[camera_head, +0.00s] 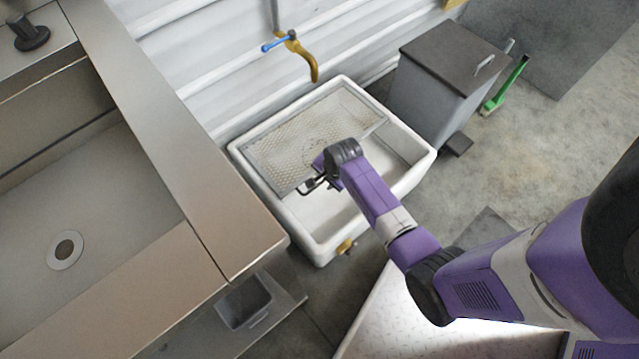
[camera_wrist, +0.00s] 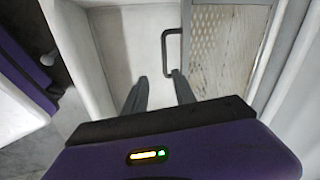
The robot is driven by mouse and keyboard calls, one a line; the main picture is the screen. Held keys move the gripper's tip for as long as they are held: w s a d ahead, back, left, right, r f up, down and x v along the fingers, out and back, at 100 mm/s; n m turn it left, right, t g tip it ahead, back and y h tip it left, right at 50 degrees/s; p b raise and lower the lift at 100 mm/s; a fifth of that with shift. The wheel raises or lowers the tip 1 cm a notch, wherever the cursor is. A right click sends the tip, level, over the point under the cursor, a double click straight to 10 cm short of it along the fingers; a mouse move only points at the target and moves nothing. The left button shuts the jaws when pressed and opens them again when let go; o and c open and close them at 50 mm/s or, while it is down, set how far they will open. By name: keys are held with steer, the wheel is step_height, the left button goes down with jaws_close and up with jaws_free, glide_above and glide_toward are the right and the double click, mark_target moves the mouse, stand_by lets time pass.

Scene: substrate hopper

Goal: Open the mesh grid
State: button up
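The mesh grid (camera_head: 300,130) is a flat perforated panel in a thin metal frame. It lies over the back part of a white basin (camera_head: 405,191); the front strip of the basin is uncovered. In the wrist view the mesh (camera_wrist: 228,45) is at the upper right. A dark U-shaped handle (camera_wrist: 166,50) projects from its frame edge. My gripper (camera_head: 310,185) is at the grid's front edge in the head view. In the wrist view its two fingers (camera_wrist: 160,77) are apart with nothing between them. The right fingertip is close to the handle's lower end; I cannot tell whether they touch.
A steel sink counter (camera_head: 150,140) stands left of the basin. A yellow tap with a blue lever (camera_head: 300,50) hangs on the wall above it. A grey lidded bin (camera_head: 440,85) and a green-handled tool (camera_head: 507,83) stand at the right. Bare floor (camera_head: 540,140) lies right of the bin.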

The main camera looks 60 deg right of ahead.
mark_target(319, 184)
steer(key=shift+m+g+y, duration=0.3)
steer(key=shift+m+g, duration=0.1)
steer(key=shift+m, duration=0.5)
steer(key=w+f+b, duration=0.1)
steer(key=f, duration=0.2)
steer(key=w+d+f+b, duration=0.1)
steer(key=f+b, duration=0.1)
steer(key=f, duration=0.1)
steer(key=w+d+f+b, duration=0.1)
steer(key=f+b, duration=0.1)
steer(key=shift+w+d+f, duration=0.1)
steer(key=shift+w+f, duration=0.1)
steer(key=shift+f, duration=0.2)
jaws_close()
stand_by(0.3)
